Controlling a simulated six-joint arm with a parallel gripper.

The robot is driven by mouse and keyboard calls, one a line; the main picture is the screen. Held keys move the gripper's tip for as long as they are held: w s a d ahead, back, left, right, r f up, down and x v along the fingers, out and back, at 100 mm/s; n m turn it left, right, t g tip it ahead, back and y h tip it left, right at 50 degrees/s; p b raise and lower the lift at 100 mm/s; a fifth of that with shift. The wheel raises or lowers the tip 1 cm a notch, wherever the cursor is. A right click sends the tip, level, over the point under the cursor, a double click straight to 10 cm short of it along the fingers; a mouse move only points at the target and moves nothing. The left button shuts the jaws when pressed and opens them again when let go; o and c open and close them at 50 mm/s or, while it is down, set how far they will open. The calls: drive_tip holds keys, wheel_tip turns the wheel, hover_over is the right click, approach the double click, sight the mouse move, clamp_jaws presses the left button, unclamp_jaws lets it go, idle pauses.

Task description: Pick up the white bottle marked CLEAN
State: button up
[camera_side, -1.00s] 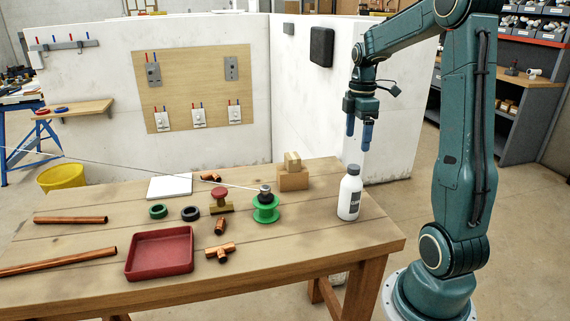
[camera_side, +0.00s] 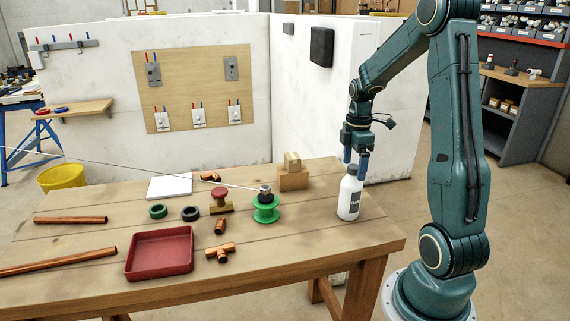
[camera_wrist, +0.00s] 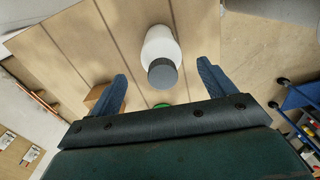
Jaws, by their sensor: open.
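The white bottle (camera_side: 349,198) stands upright near the right end of the wooden table, with a grey cap and a dark label. In the side view my gripper (camera_side: 356,166) is open, pointing down at the bottle's top, with its blue fingers at about cap height. In the wrist view the bottle (camera_wrist: 160,48) shows from above, its grey cap lying between the lines of my two blue fingers and a little beyond their tips. A gap shows on both sides of the cap.
Wooden blocks (camera_side: 292,180) and a green spool (camera_side: 266,210) stand left of the bottle. A red tray (camera_side: 160,255), copper pipes (camera_side: 70,220) and fittings lie farther left. A white wall (camera_side: 400,110) rises behind the table. The table's right edge is close to the bottle.

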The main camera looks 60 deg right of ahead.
sight(352, 177)
drive_tip(key=shift+a+f, duration=0.15)
drive_tip(key=shift+f, duration=2.5)
clamp_jaws()
drive_tip(key=shift+r, duration=0.2)
wheel_tip(352, 177, up, 20)
drive_tip(key=shift+f, duration=0.1)
